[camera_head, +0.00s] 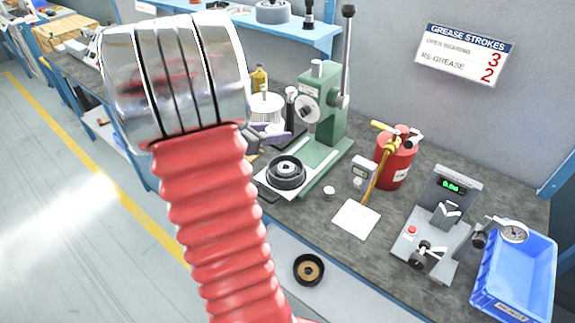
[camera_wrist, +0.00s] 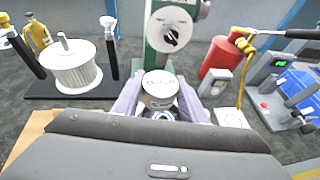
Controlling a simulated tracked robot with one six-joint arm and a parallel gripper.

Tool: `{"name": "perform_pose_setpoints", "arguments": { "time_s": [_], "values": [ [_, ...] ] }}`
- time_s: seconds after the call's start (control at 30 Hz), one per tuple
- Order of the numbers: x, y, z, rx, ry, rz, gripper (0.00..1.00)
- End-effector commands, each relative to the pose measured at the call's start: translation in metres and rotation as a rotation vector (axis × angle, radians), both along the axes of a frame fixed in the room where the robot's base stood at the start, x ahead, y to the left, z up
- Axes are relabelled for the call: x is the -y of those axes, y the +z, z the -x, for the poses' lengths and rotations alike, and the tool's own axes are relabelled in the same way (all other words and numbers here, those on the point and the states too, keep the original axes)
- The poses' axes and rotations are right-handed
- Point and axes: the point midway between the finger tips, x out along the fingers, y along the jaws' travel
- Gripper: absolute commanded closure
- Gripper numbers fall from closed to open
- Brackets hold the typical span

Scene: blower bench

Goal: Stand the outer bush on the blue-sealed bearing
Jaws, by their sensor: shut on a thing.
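The outer bush (camera_wrist: 158,84) is a short silver cylinder with lettering, seen in the wrist view. My gripper (camera_wrist: 160,99) is shut on it, with one pale lavender finger on each side. A blue ring, apparently the blue-sealed bearing (camera_wrist: 167,116), shows just below the bush and is partly hidden by the dark gripper body. I cannot tell whether bush and ring touch. A dark round piece with a pale centre (camera_head: 287,172) sits on the press base there.
The green lever press (camera_head: 325,110) stands close behind my gripper. A red grease can (camera_head: 396,160), a small grey meter (camera_head: 362,171) and a gauge stand (camera_head: 436,235) are to the right, with a blue bin (camera_head: 515,280). A tan-centred black ring (camera_head: 309,270) lies on the lower shelf.

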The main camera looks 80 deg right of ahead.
Motion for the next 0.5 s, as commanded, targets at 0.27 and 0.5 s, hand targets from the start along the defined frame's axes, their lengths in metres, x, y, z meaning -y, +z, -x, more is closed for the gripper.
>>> {"name": "perform_pose_setpoints", "arguments": {
  "time_s": [0.27, 0.5],
  "values": [
    [0.005, 0.0, 0.038, 0.001, -0.101, 0.002, 0.91],
    [0.005, 0.0, 0.038, 0.0, -0.1, 0.001, 0.91]
  ]
}}
